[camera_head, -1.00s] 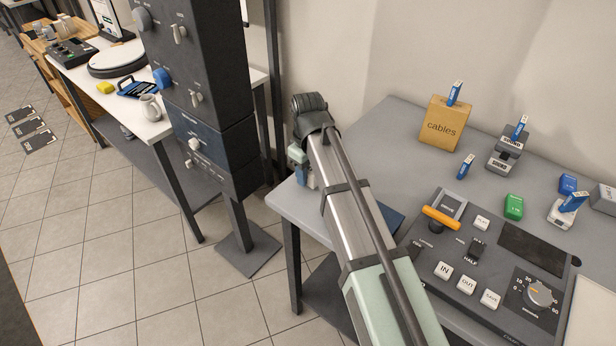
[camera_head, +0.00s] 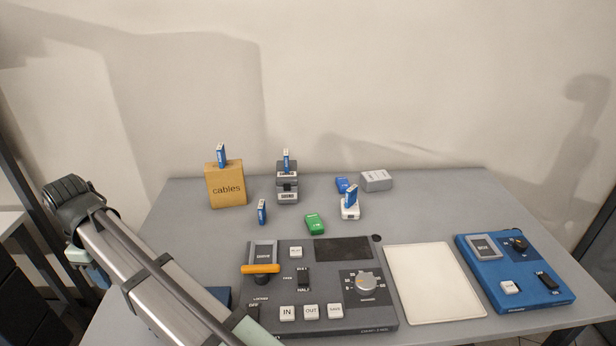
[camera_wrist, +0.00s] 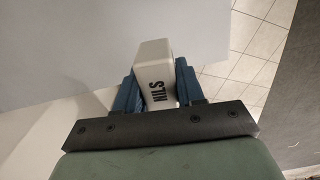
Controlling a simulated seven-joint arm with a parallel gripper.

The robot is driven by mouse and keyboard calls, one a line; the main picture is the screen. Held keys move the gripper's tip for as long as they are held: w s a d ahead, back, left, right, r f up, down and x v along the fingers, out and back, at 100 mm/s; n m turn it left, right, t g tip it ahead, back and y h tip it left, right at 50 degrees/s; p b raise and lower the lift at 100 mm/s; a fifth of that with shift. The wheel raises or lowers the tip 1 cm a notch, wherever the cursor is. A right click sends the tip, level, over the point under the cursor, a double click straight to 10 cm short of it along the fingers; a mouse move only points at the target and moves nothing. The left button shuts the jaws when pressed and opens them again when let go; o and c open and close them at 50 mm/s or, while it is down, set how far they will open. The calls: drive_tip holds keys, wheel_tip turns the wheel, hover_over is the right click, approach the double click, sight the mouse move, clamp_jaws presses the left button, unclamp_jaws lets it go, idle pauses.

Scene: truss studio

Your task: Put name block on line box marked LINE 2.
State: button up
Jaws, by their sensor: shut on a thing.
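In the wrist view my gripper (camera_wrist: 157,88) is shut on a white name block (camera_wrist: 154,62) marked NILS. The block sits between the two blue fingers. In the head view my gripper (camera_head: 97,276) is at the left, beside the desk's left edge and partly hidden by my arm; the block cannot be made out there. No LINE 2 marking is readable. A blue box (camera_head: 549,291) with a grey plate reading BOX lies at the desk's right. A small grey box (camera_head: 376,181) with unreadable print stands at the back.
The grey desk (camera_head: 440,205) holds a cables box (camera_head: 226,185), a SOUND device (camera_head: 287,184), a green block (camera_head: 315,224), small blue-and-white upright pieces, a control panel (camera_head: 320,325) and a white pad (camera_head: 433,283). The back right of the desk is clear.

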drive_tip(key=w+d+m, duration=0.3)
drive_tip(key=w+d, duration=0.8)
drive_tip(key=w, duration=0.1)
wheel_tip(320, 180, up, 4)
drive_tip(key=r+m, duration=0.1)
drive_tip(key=m, duration=1.3)
hover_over(376, 175)
drive_tip(key=shift+w+d+f, duration=0.1)
drive_tip(key=shift+w+f, duration=0.05)
drive_tip(key=shift+f, duration=4.7)
drive_tip(key=shift+f, duration=0.15)
